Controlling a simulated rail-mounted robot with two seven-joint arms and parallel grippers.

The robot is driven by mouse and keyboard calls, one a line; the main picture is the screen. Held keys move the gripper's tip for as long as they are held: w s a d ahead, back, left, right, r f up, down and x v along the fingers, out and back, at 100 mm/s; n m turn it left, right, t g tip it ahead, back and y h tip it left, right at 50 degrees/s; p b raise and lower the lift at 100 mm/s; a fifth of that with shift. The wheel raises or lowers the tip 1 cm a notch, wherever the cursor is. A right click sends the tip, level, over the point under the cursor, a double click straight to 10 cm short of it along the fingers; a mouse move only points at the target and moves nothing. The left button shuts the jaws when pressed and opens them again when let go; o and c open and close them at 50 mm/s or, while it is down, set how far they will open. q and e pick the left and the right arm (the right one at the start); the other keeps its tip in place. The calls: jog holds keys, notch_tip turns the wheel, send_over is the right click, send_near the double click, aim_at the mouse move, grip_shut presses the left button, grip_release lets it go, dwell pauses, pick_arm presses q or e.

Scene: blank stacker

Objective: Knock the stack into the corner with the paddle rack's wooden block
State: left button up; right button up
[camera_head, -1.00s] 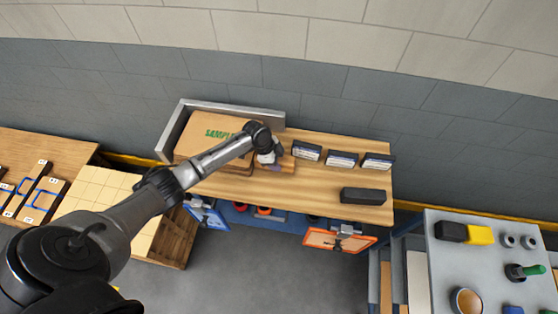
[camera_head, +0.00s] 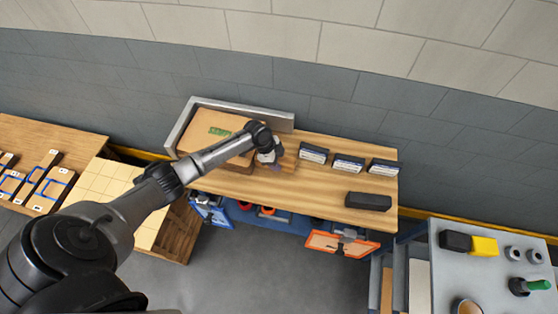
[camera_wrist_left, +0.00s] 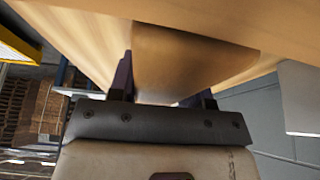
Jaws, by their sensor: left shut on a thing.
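The stack (camera_head: 205,138) of flat brown blanks, with green lettering on top, lies at the back left of the wooden table. A grey metal corner fence (camera_head: 245,109) runs along its back and left sides. My left gripper (camera_head: 274,164) is at the stack's right side, shut on the wooden block (camera_head: 289,160). In the left wrist view the block (camera_wrist_left: 185,62) sits between the dark fingers. My arm hides part of the stack's right side, so I cannot tell whether the block touches it. My right gripper is not in view.
Several dark card holders (camera_head: 348,163) stand right of the block, with a black box (camera_head: 368,201) nearer the front. An orange-framed paddle (camera_head: 323,242) and a blue one (camera_head: 213,212) hang below the table's front edge. A grey table (camera_head: 480,270) with small items stands at right.

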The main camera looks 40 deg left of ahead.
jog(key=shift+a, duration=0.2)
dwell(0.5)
pick_arm(q)
jog(key=shift+w+d, duration=0.2)
jog(key=shift+d, duration=0.05)
jog(key=shift+w+d, duration=0.15)
jog(key=shift+d, duration=0.15)
notch_tip(320, 180, up, 5)
jog(key=p, duration=0.4)
jog(key=shift+r+p, duration=1.9)
jog(key=shift+r, duration=0.15)
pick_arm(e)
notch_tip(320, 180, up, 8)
pick_arm(q)
jog(key=shift+d, duration=0.1)
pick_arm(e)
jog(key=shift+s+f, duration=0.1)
